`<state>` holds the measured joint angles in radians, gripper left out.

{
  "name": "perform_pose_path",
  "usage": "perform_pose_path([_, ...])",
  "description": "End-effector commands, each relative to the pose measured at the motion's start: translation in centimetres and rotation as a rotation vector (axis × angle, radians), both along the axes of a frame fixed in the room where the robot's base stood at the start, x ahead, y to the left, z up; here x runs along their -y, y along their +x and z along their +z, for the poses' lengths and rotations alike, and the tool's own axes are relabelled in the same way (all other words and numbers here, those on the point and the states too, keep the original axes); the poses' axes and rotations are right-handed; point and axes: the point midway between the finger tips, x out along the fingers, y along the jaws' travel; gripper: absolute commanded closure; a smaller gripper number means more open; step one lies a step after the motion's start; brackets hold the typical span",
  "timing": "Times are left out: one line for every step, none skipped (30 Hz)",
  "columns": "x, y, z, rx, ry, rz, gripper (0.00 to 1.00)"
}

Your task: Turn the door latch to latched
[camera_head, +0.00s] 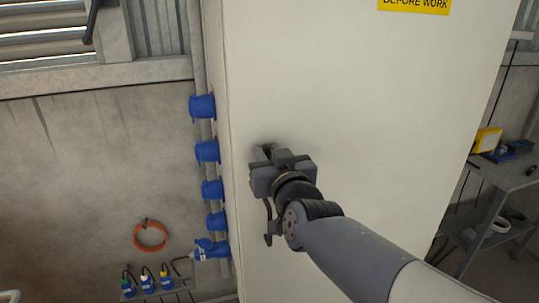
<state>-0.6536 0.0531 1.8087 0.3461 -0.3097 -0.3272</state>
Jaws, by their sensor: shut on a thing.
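My gripper (270,172) is up against the pale cabinet door (380,110), near the door's left edge. It is shut on the door latch (267,149), of which only a small dark part shows above the jaws. The rest of the latch is hidden behind my gripper, so I cannot tell its angle. My arm reaches in from the lower right.
Several blue sockets (207,151) run down the cabinet's left side. A grey shelf (505,174) with a yellow box (487,140) stands at the right. A yellow sign (415,5) is on the door.

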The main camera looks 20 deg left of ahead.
Motion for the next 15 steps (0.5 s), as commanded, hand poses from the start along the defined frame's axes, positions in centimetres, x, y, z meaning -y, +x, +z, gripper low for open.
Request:
perform_pose_path([0.01, 0.01, -0.18, -0.005, 0.004, 0.0, 1.0])
perform_pose_path([0.02, 0.01, -0.2, -0.007, 0.008, 0.0, 1.0])
perform_pose_path([0.03, 0.02, -0.23, -0.012, 0.016, 0.0, 1.0])
perform_pose_path([0.05, 0.03, -0.26, -0.017, 0.024, 0.0, 1.0])
perform_pose_path([0.07, 0.04, -0.29, -0.022, 0.032, 0.0, 1.0])
perform_pose_path([0.09, 0.06, -0.37, -0.03, 0.046, 0.0, 1.0])
perform_pose_path([0.12, 0.07, -0.43, -0.039, 0.058, 0.0, 1.0])
perform_pose_path([0.13, 0.08, -0.52, -0.048, 0.07, 0.0, 1.0])
perform_pose_path([0.16, 0.1, -0.64, -0.062, 0.089, 0.0, 1.0])
perform_pose_path([0.18, 0.11, -0.72, -0.073, 0.105, 0.0, 1.0])
perform_pose_path([0.21, 0.14, -0.78, -0.084, 0.123, 0.0, 1.0])
perform_pose_path([0.25, 0.18, -0.84, -0.1, 0.15, 0.0, 1.0])
perform_pose_path([0.28, 0.2, -0.92, -0.115, 0.17, 0.0, 1.0])
perform_pose_path([0.31, 0.21, -1.0, -0.129, 0.191, 0.0, 1.0])
perform_pose_path([0.37, 0.24, -1.06, -0.148, 0.222, 0.0, 1.0])
